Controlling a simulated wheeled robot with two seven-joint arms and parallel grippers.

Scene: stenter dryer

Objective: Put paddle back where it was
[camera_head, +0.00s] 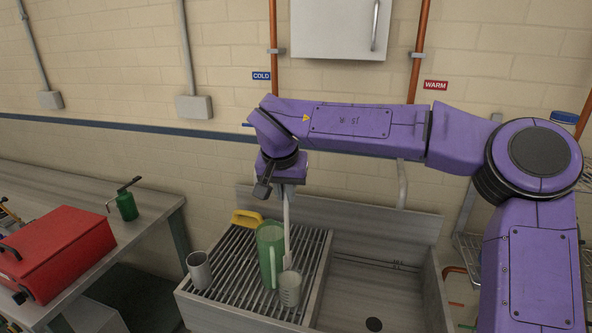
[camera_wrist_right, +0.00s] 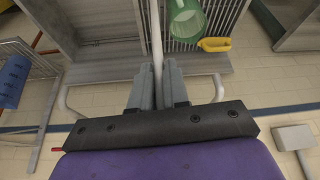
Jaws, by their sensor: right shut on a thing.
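The paddle (camera_head: 287,225), a pale thin rod, hangs upright from my right gripper (camera_head: 283,186) over the slatted drainboard. Its shaft also shows between the two grey fingers in the wrist view (camera_wrist_right: 156,38). The right gripper (camera_wrist_right: 158,85) is shut on the shaft's upper part. The paddle's lower end meets a pale grey-green beaker (camera_head: 289,289) in the head view; whether it is inside or behind the beaker I cannot tell. A green jug (camera_head: 270,255) stands just left of the paddle. My left gripper is not in view.
A grey mug (camera_head: 199,270) and a yellow-handled item (camera_head: 247,218) are on the slatted drainboard (camera_head: 215,289). The empty sink basin (camera_head: 372,290) lies to the right. A red toolbox (camera_head: 62,250) and green oil can (camera_head: 127,205) sit on the left bench.

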